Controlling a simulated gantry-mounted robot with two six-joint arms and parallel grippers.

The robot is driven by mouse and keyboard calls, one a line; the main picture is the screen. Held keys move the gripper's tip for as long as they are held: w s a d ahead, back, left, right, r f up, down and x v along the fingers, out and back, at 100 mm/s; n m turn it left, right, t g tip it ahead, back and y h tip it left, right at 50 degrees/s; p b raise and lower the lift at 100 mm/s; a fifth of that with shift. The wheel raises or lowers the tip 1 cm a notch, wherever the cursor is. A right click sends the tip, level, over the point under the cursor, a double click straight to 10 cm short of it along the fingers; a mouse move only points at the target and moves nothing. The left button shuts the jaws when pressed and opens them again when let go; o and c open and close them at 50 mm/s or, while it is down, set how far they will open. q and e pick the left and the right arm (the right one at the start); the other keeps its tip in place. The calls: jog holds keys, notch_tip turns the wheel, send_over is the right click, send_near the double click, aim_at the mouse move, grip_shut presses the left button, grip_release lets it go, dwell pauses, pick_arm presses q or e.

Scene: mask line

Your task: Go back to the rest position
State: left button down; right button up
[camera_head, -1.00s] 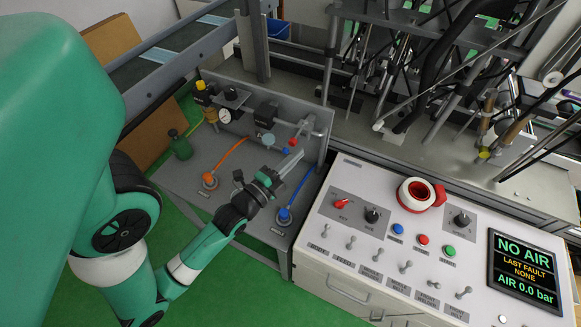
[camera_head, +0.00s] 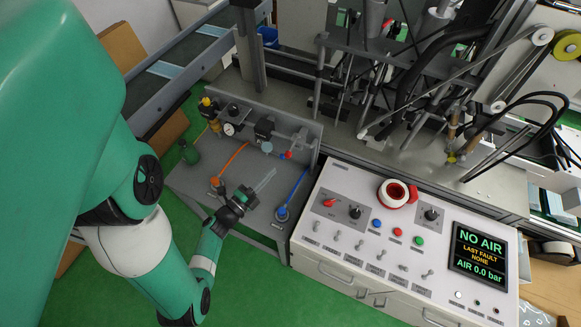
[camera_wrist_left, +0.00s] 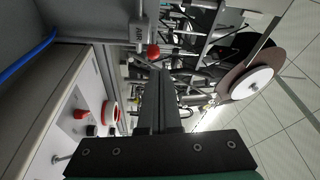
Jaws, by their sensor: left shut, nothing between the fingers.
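My left gripper (camera_head: 262,183) is in the head view above the grey pneumatic panel shelf, between the orange hose and the blue hose. Its fingers are together and hold nothing. In the left wrist view the closed dark fingers (camera_wrist_left: 158,105) point away from the camera toward the machine. The left arm's green links fill the left side of the head view. My right gripper is not in either view.
The control panel (camera_head: 330,262) stands right of the gripper, with switches, buttons, a red-and-white ring (camera_head: 397,193) and a screen (camera_head: 479,252) reading NO AIR. Orange (camera_head: 232,160) and blue (camera_head: 297,188) hoses rise close by. Green floor (camera_head: 262,290) is clear in front.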

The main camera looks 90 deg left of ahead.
pick_arm(q)
jog(key=shift+s+p, duration=0.3)
jog(key=shift+s, duration=0.8)
